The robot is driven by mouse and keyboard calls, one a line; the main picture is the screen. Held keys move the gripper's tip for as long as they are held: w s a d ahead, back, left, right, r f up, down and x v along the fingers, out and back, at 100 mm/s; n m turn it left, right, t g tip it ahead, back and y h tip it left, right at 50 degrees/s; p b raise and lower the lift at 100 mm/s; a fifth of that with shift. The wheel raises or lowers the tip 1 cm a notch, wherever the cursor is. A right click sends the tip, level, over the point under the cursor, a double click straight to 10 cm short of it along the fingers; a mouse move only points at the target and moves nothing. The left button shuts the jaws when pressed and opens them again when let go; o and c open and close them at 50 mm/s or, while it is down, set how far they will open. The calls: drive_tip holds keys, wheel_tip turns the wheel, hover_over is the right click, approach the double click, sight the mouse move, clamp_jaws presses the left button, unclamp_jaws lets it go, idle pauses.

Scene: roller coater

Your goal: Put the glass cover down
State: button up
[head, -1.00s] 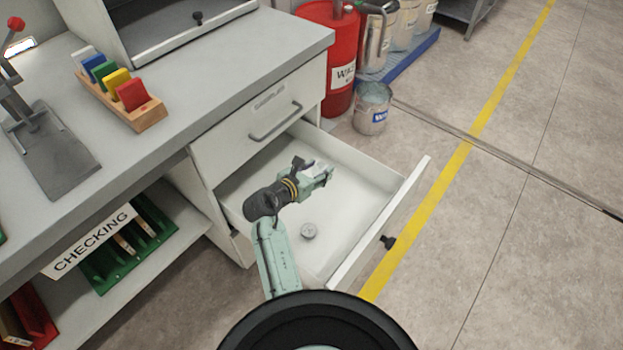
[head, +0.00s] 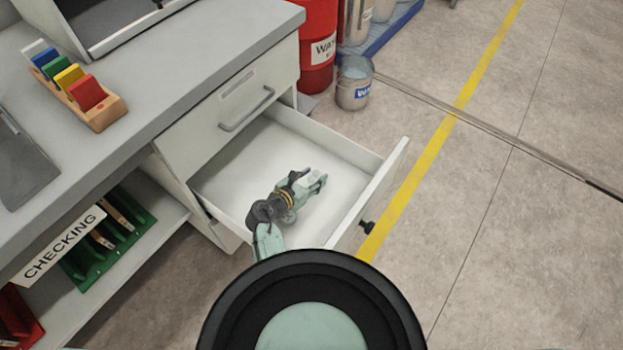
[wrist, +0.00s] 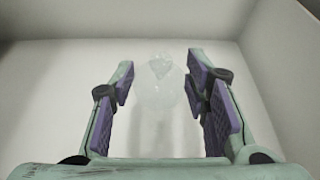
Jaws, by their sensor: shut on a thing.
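The glass cover (wrist: 160,72) is clear and faint. In the wrist view it sits between the fingers of my gripper (wrist: 160,85), with a small knob-like shape near the fingertips; its outline is hard to make out. In the head view my gripper (head: 314,180) is inside the open drawer (head: 336,150), over its pale floor, shut on the cover. Whether the cover touches the drawer floor I cannot tell.
The drawer front (head: 380,195) and walls enclose the gripper. The workbench (head: 150,85) stands at the left, with a wooden rack (head: 104,115) on it. Open floor lies right.

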drive_tip(key=shift+f, duration=0.65)
drive_tip(key=shift+f, duration=0.6)
drive_tip(key=o, duration=1.1)
